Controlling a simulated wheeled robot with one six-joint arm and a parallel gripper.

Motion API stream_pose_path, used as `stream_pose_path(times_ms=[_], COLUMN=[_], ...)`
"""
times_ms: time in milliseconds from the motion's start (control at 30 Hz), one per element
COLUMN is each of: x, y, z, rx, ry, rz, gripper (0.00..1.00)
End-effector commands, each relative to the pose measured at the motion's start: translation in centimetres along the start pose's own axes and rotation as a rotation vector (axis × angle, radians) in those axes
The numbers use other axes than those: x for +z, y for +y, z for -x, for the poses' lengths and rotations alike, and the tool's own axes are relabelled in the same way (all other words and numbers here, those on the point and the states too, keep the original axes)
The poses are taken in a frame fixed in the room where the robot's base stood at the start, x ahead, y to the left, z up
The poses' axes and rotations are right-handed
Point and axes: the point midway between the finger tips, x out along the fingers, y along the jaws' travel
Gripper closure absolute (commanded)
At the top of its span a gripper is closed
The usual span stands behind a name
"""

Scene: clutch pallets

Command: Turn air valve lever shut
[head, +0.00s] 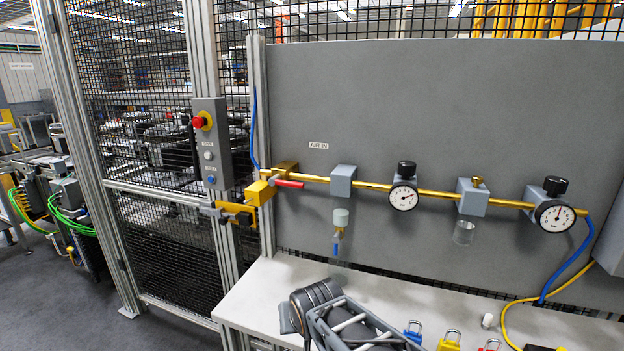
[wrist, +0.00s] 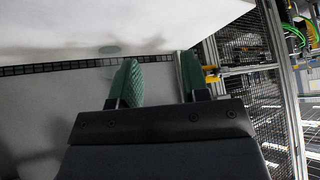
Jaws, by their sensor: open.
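The air valve has a red lever (head: 288,184) beside its yellow-brass body (head: 284,168), at the left end of the brass air pipe in the head view. The lever points right, roughly along the pipe and just below it. My gripper (wrist: 160,74) shows in the wrist view with two green-padded fingers apart and nothing held between them.
A grey panel (head: 400,120) backs the pipe, with gauges (head: 403,197) and bowls hanging from it. A yellow gate latch (head: 235,212) and switch box (head: 210,145) are left of the valve. The pale bench (head: 262,295) below holds a crate and padlocks (head: 449,340).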

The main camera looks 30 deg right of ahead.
Motion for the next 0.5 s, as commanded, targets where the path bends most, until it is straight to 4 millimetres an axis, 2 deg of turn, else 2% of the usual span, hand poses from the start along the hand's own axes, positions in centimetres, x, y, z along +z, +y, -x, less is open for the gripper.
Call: stream_pose_path(times_ms=[100,200,333,500], x=[-6.0,-10.8,-15.4,-18.7], y=[2.0,3.6,5.1,6.1], z=[-1.3,-1.3,-0.2,1.9], rx=[-0.017,-0.102,-0.296,-0.594], ry=[0.273,0.504,0.739,0.918], rz=[-0.225,-0.395,-0.563,-0.696], gripper=[0.58,0.58,0.58,0.58])
